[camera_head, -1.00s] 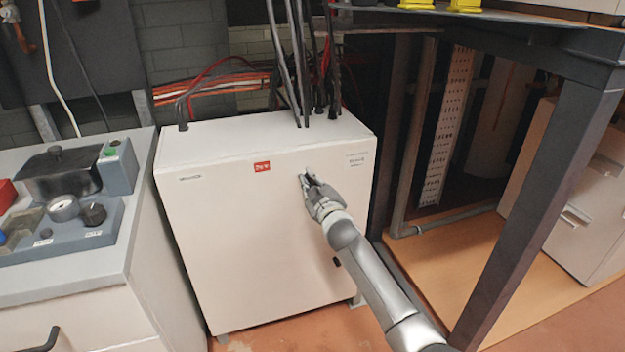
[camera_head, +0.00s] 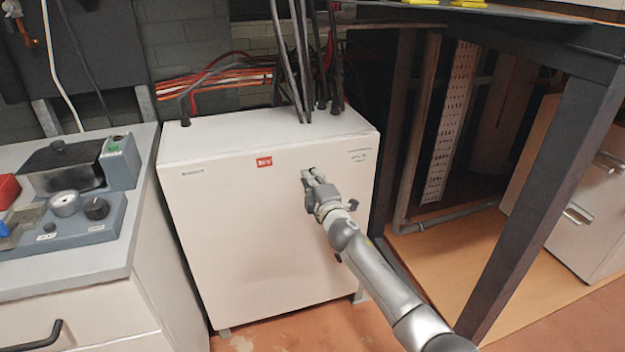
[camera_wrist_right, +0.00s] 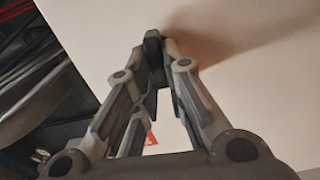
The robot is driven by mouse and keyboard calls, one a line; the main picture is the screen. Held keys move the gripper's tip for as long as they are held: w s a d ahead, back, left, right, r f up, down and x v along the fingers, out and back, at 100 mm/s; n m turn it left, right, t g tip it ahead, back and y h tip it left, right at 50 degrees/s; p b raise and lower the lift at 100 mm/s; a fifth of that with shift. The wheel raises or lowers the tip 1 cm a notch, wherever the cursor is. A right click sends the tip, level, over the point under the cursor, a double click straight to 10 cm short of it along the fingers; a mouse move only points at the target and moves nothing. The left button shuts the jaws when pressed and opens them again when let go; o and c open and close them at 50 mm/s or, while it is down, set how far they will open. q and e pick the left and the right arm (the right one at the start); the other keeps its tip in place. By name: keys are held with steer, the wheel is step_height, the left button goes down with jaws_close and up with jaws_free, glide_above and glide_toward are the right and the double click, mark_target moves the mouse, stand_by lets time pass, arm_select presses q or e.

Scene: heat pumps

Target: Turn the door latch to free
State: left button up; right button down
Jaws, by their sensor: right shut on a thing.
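The white cabinet (camera_head: 250,235) stands in the middle of the head view with its front door facing me. My right gripper (camera_head: 313,176) reaches the upper right part of that door. In the right wrist view its fingers (camera_wrist_right: 155,50) come together at the door surface, around a small dark piece. The jaws are shut on this piece, which I take to be the door latch. The fingers hide most of it, so its angle cannot be read. The door looks closed. My left gripper is not in view.
Black cables (camera_head: 297,60) rise from the cabinet top. A counter (camera_head: 70,270) with a grey device stands at the left. A dark metal frame post (camera_head: 545,195) stands at the right, close to my right arm. The floor in front of the cabinet is clear.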

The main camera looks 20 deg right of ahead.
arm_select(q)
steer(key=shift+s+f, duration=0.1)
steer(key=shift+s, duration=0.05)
arm_select(e)
steer(key=shift+f+n, duration=0.1)
steer(key=shift+n, duration=0.4)
steer(key=c, duration=1.5)
jaws_free()
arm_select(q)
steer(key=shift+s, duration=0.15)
arm_select(e)
steer(key=s, duration=1.2)
steer(key=shift+d, duration=0.15)
